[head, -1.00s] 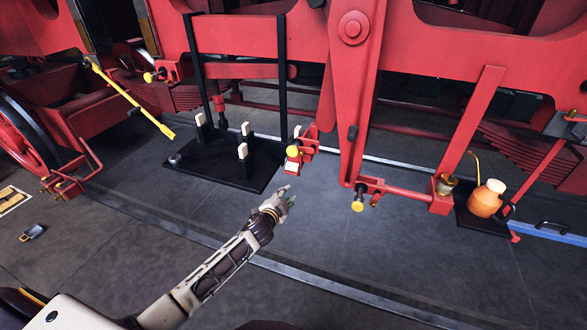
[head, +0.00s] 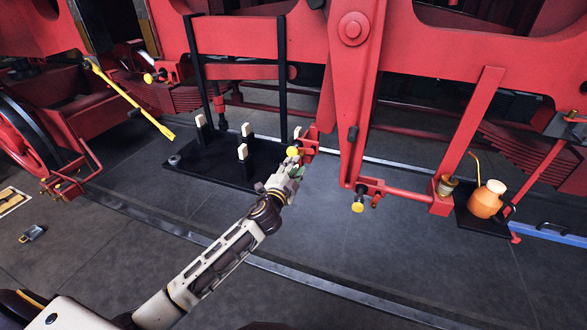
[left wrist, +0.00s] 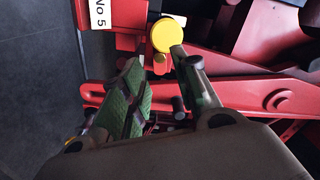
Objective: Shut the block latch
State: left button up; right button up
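The latch is a red metal fitting (head: 309,146) with a round yellow knob (head: 293,151), low on the red frame in the middle of the head view. My left gripper (head: 293,166) is just below and in front of the knob and hides part of the fitting. In the left wrist view the yellow knob (left wrist: 167,36) is just beyond the tips of my left gripper (left wrist: 157,62). The two fingers are apart with nothing held between them. I cannot tell whether a finger touches the knob. A white label reading No 5 (left wrist: 99,13) shows beside it. My right gripper is not in view.
A black stand (head: 215,175) with several white-tipped posts is left of the latch. Another yellow knob (head: 358,206) sits lower on the red frame. An orange oil can (head: 486,199) stands at the right. The grey floor in front is mostly clear.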

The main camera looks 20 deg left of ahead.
aim_at(301, 155)
pick_arm(q)
jog(key=shift+w, duration=0.1)
jog(key=shift+w, duration=1.85)
jog(key=shift+w+b, duration=0.25)
jog(key=shift+b, duration=0.05)
jog(key=shift+w+r, duration=0.2)
jog(key=shift+r, duration=0.05)
jog(key=shift+w+f, duration=0.25)
jog(key=shift+w, duration=0.35)
jog(key=shift+w+d+f, duration=0.1)
jog(key=shift+w+d, duration=0.1)
jog(key=shift+w, duration=0.3)
grip_shut()
